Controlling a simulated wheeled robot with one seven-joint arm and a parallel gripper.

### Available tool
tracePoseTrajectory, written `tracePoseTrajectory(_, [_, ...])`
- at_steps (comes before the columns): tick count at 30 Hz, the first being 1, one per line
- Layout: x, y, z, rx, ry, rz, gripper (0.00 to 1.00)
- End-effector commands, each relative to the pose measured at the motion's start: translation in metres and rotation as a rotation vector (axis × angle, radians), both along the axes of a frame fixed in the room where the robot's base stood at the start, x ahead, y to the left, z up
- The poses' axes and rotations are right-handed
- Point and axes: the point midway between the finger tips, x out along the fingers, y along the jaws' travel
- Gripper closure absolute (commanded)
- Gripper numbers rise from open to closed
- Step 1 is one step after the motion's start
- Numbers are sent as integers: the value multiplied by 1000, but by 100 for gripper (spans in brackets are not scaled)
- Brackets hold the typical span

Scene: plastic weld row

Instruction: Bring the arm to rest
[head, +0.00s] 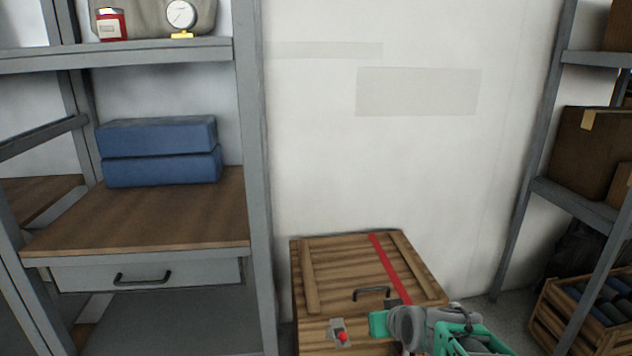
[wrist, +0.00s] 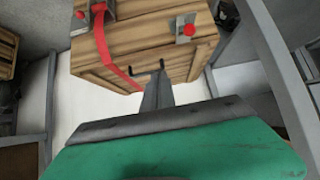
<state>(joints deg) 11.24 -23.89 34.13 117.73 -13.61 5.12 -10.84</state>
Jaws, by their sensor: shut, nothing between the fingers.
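My gripper (wrist: 157,82) shows in the wrist view with its dark fingers together and nothing between them. It points toward a wooden crate (wrist: 150,52), which appears upside down there. In the head view, my grey and teal arm reaches in at the lower right, in front of the same wooden crate (head: 335,275). The fingertips cannot be made out in the head view. The crate's lid is closed and has a black handle (head: 371,292) and a red strap (head: 388,265). A latch with a red knob (head: 342,336) is on its front.
At the right, a rack (head: 575,205) holds cardboard boxes (head: 580,150). A slatted crate (head: 560,325) stands below.

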Motion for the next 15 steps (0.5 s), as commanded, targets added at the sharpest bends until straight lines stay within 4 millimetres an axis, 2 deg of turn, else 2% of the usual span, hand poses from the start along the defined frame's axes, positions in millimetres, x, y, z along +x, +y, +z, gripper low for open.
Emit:
tracePoseTrajectory(1, [-14,6,61,-6,43,4,100])
tracePoseTrajectory(5, [-59,16,127,-19,182,-6,100])
tracePoseTrajectory(9, [-112,23,199,-31,326,-33,100])
tracePoseTrajectory(12, [-151,25,244,-36,423,-58,100])
tracePoseTrajectory(15, [-182,26,274,-39,499,-83,100])
